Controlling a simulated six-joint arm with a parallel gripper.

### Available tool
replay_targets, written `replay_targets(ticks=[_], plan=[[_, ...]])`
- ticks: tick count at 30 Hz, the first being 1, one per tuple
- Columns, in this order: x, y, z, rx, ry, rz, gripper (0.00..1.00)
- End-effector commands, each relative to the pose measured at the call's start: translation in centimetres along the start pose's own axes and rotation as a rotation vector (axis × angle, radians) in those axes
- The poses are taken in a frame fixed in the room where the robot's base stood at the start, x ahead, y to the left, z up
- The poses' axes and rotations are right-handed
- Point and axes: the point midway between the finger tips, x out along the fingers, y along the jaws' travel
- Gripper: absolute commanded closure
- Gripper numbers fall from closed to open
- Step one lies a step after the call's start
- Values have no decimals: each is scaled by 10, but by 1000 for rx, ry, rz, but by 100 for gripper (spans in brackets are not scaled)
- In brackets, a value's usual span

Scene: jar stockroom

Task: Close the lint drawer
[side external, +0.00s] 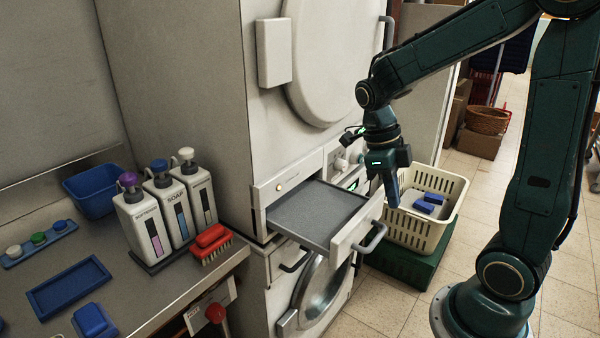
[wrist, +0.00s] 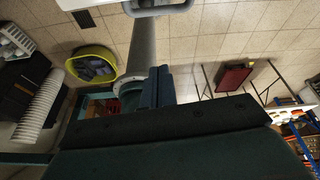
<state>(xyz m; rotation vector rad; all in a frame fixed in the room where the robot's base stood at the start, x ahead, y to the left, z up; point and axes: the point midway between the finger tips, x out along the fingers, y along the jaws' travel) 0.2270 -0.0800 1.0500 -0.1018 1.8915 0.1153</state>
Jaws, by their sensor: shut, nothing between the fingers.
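The lint drawer (side external: 315,212) stands pulled out of the white machine in the side view. Its inside is grey and looks empty. Its white front panel (side external: 357,226) carries a grey bar handle (side external: 371,238). My gripper (side external: 391,202) points down just to the right of the drawer front, with its blue fingers shut and empty. I cannot tell for certain whether they touch the panel; they look apart from it. In the wrist view the shut fingers (wrist: 158,86) show in the middle, and a grey handle (wrist: 160,8) is at the top edge.
A cream basket (side external: 428,236) with blue blocks sits on a green crate (side external: 412,268) beyond my gripper. Below the drawer is a round door (side external: 322,283). A counter at left holds several dispensers (side external: 183,206) and a red brush (side external: 211,243).

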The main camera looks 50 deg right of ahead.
Motion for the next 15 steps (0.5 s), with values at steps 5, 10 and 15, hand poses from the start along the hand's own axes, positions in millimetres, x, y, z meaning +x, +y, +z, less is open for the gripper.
replay_targets(ticks=[5, 10, 15], plan=[[4, -3, 2, 107, 27, 10, 100], [4, -3, 2, 122, 31, 11, 100], [8, -3, 2, 120, 31, 11, 100]])
